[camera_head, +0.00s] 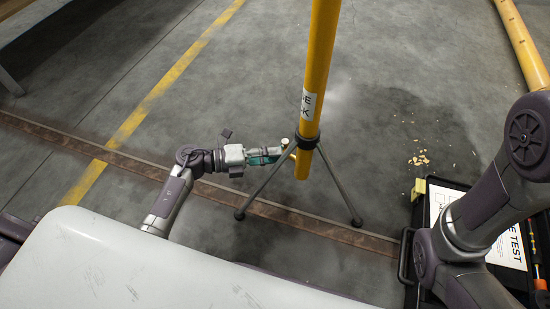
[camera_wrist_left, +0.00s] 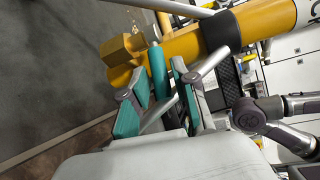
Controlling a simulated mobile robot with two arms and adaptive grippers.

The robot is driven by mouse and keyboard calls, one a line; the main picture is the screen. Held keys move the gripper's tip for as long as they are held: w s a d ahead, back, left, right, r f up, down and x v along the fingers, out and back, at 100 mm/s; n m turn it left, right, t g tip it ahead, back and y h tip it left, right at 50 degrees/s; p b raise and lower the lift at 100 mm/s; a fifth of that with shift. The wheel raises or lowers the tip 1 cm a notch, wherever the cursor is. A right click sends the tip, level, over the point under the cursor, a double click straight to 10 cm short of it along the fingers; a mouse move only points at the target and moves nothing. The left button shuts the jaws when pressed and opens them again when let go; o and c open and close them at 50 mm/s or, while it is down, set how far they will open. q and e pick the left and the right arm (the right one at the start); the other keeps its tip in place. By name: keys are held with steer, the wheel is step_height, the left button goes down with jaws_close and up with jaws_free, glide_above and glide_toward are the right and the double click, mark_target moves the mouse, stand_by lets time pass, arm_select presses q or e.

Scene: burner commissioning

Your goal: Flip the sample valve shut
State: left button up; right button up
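The sample valve (camera_head: 288,149) is a small yellow fitting on the left side of a yellow pipe (camera_head: 318,72), near its lower end. In the left wrist view, a blocky yellow fitting (camera_wrist_left: 121,48) sits beside the pipe end, with a small pale part near it. I cannot tell the lever's position clearly. My left gripper (camera_head: 275,156) is right beside the valve, reaching from the left. In the left wrist view, its teal-padded fingers (camera_wrist_left: 168,62) stand a little apart, with nothing visibly gripped. My right gripper is out of view.
Tripod legs (camera_head: 338,183) support the pipe and stand close to my left gripper. An open black case (camera_head: 406,255) with a printed sheet lies at the right, under my right arm. Small yellowish bits (camera_head: 419,159) lie on the floor.

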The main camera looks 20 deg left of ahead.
arm_select(q)
steer(key=shift+w+d, duration=0.25)
steer(key=shift+d, duration=0.2)
jaws_close()
